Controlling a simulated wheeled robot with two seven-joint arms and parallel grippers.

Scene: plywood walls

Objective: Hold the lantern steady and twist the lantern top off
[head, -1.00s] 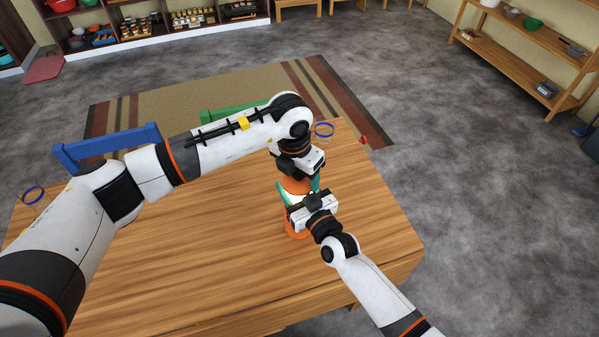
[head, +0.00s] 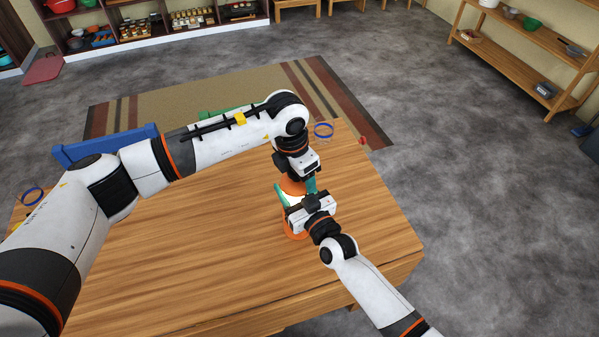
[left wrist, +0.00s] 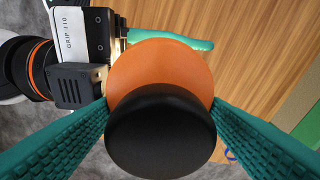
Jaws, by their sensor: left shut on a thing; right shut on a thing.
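The lantern (head: 295,234) stands on the wooden table near its right side, with an orange base and an orange upper part (head: 292,187). My left gripper (head: 298,181) comes down from above and is at the lantern's top. In the left wrist view its green ridged fingers press on both sides of a round black cap (left wrist: 160,135) above an orange disc (left wrist: 165,72). My right gripper (head: 297,190) is shut on the lantern's body from the near side, its green fingers around it. Most of the lantern's body is hidden by the grippers.
The wooden table (head: 180,250) is largely clear on the left. Blue rings (head: 324,130) (head: 33,196) lie near its far right and left edges. A blue chair back (head: 105,145) stands at the far edge. Shelves (head: 530,40) stand well away.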

